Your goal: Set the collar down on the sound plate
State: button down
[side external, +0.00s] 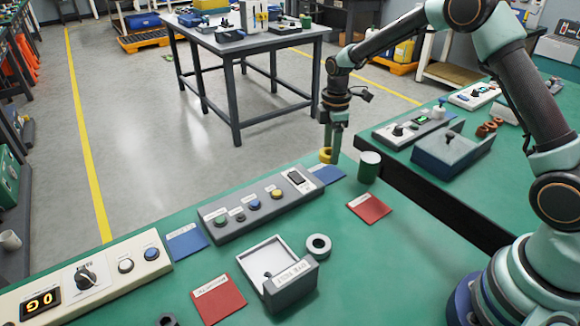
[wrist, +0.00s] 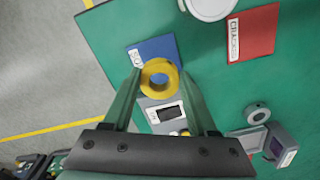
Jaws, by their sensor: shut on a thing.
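The collar, a yellow ring (wrist: 160,66), is held between the fingertips of my gripper (wrist: 160,77); its hole faces the wrist camera. In the side view the collar (side external: 326,157) hangs under my gripper (side external: 331,148), apparently a little above a blue plate (side external: 328,175) near the bench's far edge. The wrist view shows this blue plate (wrist: 155,48) behind the collar, its label partly readable as starting with "SO". The collar covers part of the plate. The exact gap between collar and plate cannot be told.
A grey button panel (side external: 258,203) adjoins the blue plate. A dark green cylinder with a pale top (side external: 369,167) stands close on the right, with a red plate (side external: 369,208) in front. A grey ring (side external: 318,246) and a test tray (side external: 262,253) lie nearer. Another blue plate (side external: 187,241) is left.

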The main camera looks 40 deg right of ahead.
aim_at(329, 174)
jog(key=shift+f, duration=2.3)
jog(key=shift+f, duration=0.15)
jog(key=shift+c, duration=1)
grip_release()
